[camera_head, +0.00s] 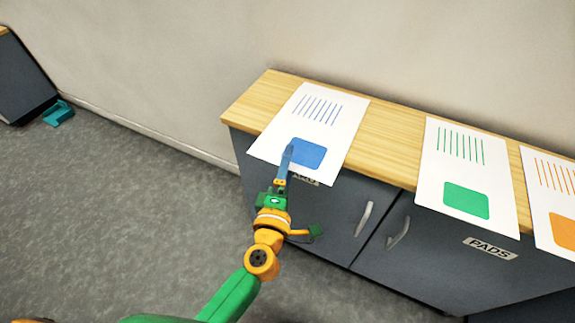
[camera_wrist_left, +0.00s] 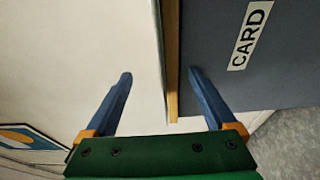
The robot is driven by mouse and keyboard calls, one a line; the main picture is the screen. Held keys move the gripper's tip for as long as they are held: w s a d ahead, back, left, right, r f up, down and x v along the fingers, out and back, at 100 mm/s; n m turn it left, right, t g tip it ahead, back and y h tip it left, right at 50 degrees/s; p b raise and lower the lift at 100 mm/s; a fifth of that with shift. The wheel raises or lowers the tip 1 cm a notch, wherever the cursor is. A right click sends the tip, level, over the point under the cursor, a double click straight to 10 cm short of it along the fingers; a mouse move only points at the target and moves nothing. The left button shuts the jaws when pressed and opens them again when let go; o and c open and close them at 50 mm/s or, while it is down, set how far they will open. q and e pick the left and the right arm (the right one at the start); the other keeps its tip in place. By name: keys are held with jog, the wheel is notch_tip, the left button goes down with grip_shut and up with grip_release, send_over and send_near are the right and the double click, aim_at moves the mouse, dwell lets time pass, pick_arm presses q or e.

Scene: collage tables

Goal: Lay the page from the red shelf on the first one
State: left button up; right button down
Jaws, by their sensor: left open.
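A white page with blue lines and a blue square (camera_head: 334,137) lies on the left end of the wooden cabinet top (camera_head: 386,134), its near edge overhanging the front. My left gripper (camera_head: 287,160) is at that near edge, its fingers overlapping the blue square in the head view. In the left wrist view the gripper (camera_wrist_left: 162,80) is open, with the wood edge and a pale surface between its fingers. I cannot tell whether it touches the page. A green-marked page (camera_head: 430,165) and an orange-marked page (camera_head: 540,185) lie further right. No red shelf shows. My right gripper is not in view.
The dark cabinet front (camera_head: 330,225) has two handles and a "PADS" label (camera_head: 489,248). A "CARD" label (camera_wrist_left: 249,36) shows in the left wrist view. A teal object (camera_head: 58,113) lies on the floor by another dark cabinet (camera_head: 22,80).

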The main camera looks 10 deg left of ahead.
pick_arm(q)
jog(key=s+a+r+p, duration=0.2)
jog(key=s, duration=0.3)
jog(key=s+a+r+p, duration=0.1)
jog(key=s+r+p, duration=0.1)
jog(key=s, duration=0.4)
jog(key=shift+s+a+r, duration=0.25)
jog(key=shift+a+r, duration=0.15)
jog(key=shift+r, duration=0.15)
